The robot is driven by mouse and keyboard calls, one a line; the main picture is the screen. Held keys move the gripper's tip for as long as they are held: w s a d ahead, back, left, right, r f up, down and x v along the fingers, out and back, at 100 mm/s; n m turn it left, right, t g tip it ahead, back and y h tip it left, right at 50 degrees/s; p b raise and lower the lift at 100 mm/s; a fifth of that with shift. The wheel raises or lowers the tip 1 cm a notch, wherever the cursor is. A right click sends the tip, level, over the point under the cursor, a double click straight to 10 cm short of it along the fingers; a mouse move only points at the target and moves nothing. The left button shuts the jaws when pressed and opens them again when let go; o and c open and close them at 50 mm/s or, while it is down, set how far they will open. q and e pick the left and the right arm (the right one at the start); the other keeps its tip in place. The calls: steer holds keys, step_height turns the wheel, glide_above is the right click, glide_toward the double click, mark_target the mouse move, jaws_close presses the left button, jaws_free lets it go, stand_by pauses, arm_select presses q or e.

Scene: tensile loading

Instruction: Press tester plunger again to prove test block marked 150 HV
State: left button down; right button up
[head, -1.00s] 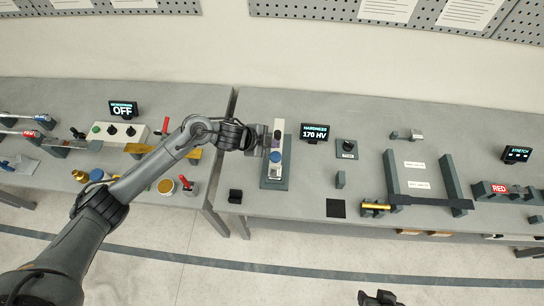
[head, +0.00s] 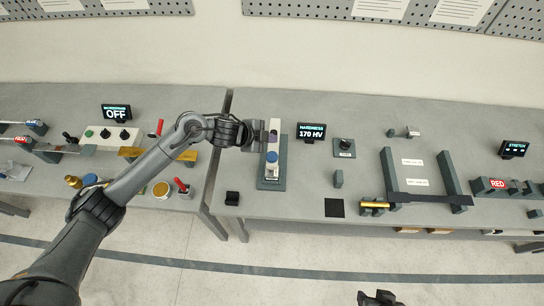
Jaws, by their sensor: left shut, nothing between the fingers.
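The hardness tester (head: 272,176) is a pale upright column on a dark grey base, with a blue round part (head: 271,158) on its front. Its display (head: 311,132) reads "HARDNESS 170 HV". My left gripper (head: 258,134) is shut and empty, at the left side of the tester's upper part. I cannot tell whether it touches the tester. I cannot make out the plunger clearly or read any test block marked 150 HV. A dark part at the bottom edge looks like my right gripper (head: 377,298); its fingers cannot be judged.
A small dark block (head: 232,198) and a black square pad (head: 334,207) lie near the bench's front edge. A grey frame (head: 388,172) stands further right. The left bench holds an "OFF" display (head: 116,112).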

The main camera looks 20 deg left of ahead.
arm_select(q)
steer(key=b, duration=0.5)
glide_above(270, 157)
step_height(270, 157, down, 6)
steer(key=shift+r, duration=0.25)
steer(key=shift+f+b, duration=0.5)
steer(key=shift+f, duration=0.45)
steer(key=shift+f, duration=0.2)
stand_by(0.7)
steer(key=shift+f, duration=0.25)
